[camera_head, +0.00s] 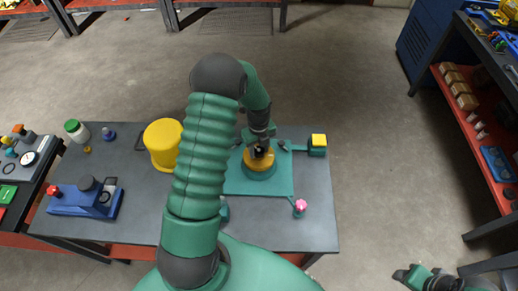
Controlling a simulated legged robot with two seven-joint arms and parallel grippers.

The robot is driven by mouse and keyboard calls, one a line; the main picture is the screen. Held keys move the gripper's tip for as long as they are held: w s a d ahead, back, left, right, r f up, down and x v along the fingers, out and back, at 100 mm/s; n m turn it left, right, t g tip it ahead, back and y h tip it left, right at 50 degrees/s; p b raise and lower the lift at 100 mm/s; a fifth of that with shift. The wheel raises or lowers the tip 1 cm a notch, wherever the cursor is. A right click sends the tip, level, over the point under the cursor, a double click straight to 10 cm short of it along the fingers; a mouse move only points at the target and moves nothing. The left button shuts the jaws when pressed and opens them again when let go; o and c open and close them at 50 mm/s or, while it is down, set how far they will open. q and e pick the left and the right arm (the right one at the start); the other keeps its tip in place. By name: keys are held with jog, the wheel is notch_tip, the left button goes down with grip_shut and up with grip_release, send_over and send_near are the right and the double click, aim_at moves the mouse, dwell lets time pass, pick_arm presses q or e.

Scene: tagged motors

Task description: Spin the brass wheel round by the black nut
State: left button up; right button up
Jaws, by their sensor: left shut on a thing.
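The brass wheel (260,171) sits on a teal square plate (281,186) on the dark table. The black nut stands at the wheel's centre and is mostly hidden by my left gripper (259,150). My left gripper reaches down from above and is shut on the nut. My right gripper (404,275) shows at the bottom right, over the floor and away from the table; its jaws are too small to read.
A yellow cylinder (162,137), a green-capped jar (77,131) and a blue device (85,200) stand on the table's left. Shelves (480,130) stand at the right.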

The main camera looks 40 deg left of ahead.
pick_arm(q)
jog(key=shift+c, duration=0.7)
jog(key=shift+r+m+p, duration=0.1)
jog(key=shift+m+p, duration=0.2)
jog(key=shift+m, duration=0.1)
jog(key=m+p, duration=0.8)
jog(key=m, duration=0.5)
jog(key=shift+r, duration=0.15)
jog(key=shift+m+p, duration=0.4)
jog(key=shift+p, duration=0.1)
jog(key=shift+f, duration=0.3)
jog(key=o, duration=1.3)
